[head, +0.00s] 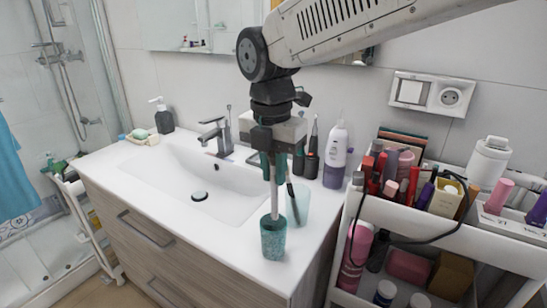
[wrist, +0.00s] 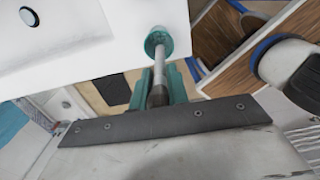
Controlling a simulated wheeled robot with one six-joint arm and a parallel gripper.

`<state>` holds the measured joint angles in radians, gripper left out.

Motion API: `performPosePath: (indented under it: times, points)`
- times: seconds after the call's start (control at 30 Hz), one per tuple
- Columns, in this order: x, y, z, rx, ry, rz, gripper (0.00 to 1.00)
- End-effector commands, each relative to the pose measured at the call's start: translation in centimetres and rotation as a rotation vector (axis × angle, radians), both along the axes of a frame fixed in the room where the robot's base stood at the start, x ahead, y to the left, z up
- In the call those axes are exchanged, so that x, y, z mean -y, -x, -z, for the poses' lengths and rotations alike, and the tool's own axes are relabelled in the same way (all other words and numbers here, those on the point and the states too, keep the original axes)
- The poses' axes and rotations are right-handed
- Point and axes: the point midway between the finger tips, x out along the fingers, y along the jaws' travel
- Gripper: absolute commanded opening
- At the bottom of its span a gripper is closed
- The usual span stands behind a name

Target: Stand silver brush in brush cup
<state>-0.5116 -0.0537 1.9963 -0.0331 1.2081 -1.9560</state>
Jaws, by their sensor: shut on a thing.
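My gripper (head: 271,168) is shut on the silver brush (head: 274,196), which hangs nearly upright below the fingers. A speckled teal cup (head: 272,240) stands on the counter near its front edge, directly under the brush. The brush's lower end meets the cup's mouth; how far it reaches inside is hidden. In the wrist view the brush (wrist: 159,66) runs from between my teal fingers (wrist: 161,92) to the ring-like rim of the cup (wrist: 149,46). A paler cup (head: 301,207) with a dark thin stick in it stands just behind and to the right.
The white sink counter (head: 225,240) has free room left of the cup. A purple-and-white bottle (head: 336,158) and dark bottles stand behind. A white cart (head: 440,240) full of cosmetics is close on the right, with a black cable over it.

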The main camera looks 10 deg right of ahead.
Motion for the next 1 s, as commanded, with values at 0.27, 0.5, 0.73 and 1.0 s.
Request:
performPosePath:
  times: [0.27,0.5,0.73,1.0]
  points:
    - [0.0,0.0,2.3,-0.002,0.001,0.0,0.0]
    - [0.0,0.1,4.2,-0.002,0.001,0.0,0.0]
    - [0.0,0.0,5.6,-0.001,0.001,0.0,0.0]
    - [0.0,0.0,6.3,0.0,0.0,0.0,0.0]
